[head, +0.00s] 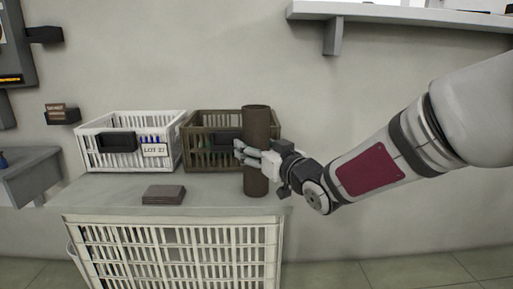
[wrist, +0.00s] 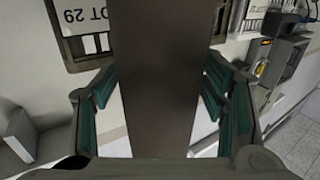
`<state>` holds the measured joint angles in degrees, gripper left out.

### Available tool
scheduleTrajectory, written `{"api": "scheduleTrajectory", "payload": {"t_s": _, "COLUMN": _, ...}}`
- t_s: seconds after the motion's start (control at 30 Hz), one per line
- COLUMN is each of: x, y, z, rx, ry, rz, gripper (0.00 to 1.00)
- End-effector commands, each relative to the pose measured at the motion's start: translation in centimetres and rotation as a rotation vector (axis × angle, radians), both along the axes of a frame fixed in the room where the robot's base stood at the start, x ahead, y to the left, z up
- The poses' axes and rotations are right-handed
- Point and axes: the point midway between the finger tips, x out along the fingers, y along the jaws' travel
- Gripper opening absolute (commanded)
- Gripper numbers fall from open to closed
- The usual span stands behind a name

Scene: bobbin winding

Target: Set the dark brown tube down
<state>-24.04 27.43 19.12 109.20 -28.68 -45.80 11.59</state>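The dark brown tube (head: 256,125) is upright at the right front part of the counter (head: 215,190) in the head view. Its lower end is at the counter top; I cannot tell whether it rests there or hangs just above. My gripper (head: 246,154) comes from the right, with its fingers around the tube's middle. In the wrist view the tube (wrist: 163,70) fills the middle, between the green-padded fingers. The pads appear to press on its two sides near the fingertips, with gaps closer to the palm.
Behind stand a white crate (head: 90,158) labelled LOT 27 and a brown crate (head: 198,160), partly hidden by the tube. A large white basket (head: 180,255) is below the counter. A shelf (head: 400,14) hangs upper right.

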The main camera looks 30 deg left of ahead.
Motion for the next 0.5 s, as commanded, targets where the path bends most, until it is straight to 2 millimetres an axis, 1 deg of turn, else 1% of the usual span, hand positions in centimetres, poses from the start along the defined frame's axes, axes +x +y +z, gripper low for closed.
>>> {"api": "scheduleTrajectory", "payload": {"t_s": 0.3, "x": 0.00, "y": 0.00, "z": 0.08, "rx": 0.000, "ry": 0.000, "rz": 0.000, "gripper": 0.75}}
{"api": "scheduleTrajectory", "payload": {"t_s": 0.43, "x": 0.00, "y": 0.00, "z": 0.49, "rx": 0.000, "ry": 0.000, "rz": 0.000, "gripper": 0.75}}
{"api": "scheduleTrajectory", "payload": {"t_s": 0.5, "x": -0.31, "y": -0.80, "z": 0.50, "rx": -0.001, "ry": 0.000, "rz": -0.002, "gripper": 0.75}}
